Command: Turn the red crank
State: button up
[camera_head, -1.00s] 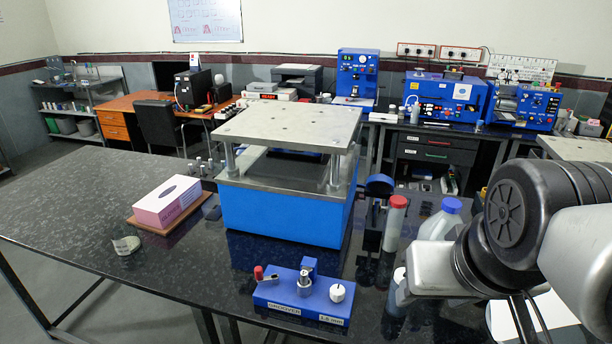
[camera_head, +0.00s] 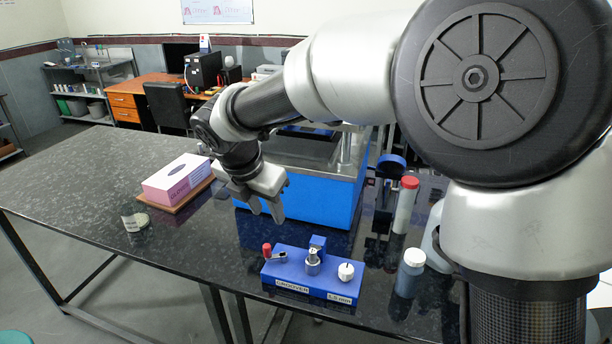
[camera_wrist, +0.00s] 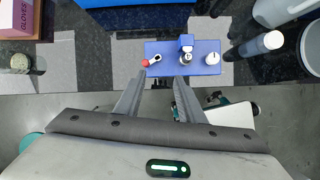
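The red crank knob (camera_head: 267,248) sits on a short metal arm at the left end of the blue groover block (camera_head: 313,275). The block lies on the dark table near its front edge. In the wrist view the red knob (camera_wrist: 146,62) shows just beyond the fingertips, at the left end of the blue block (camera_wrist: 208,67). My gripper (camera_head: 266,213) is open and empty, pointing down, above the table and apart from the crank. In the wrist view its two fingers (camera_wrist: 158,80) are spread.
A large blue press (camera_head: 330,195) stands behind the groover. A pink-and-white box (camera_head: 178,180) sits on a brown board at left. Bottles with white (camera_head: 411,270) and red (camera_head: 405,205) caps stand at right. The table's left front is mostly clear.

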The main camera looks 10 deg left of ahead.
jog(key=a+f+n, duration=0.2)
jog(key=a+n, duration=0.1)
jog(key=a, duration=0.1)
send_near(266, 245)
jog(key=x, duration=1)
jog(key=shift+s+d+f+b, duration=0.1)
jog(key=shift+f+b, duration=0.05)
jog(key=shift+b, duration=0.25)
jog(key=shift+c, duration=0.5)
grip_shut()
jog(key=shift+m, duration=0.4)
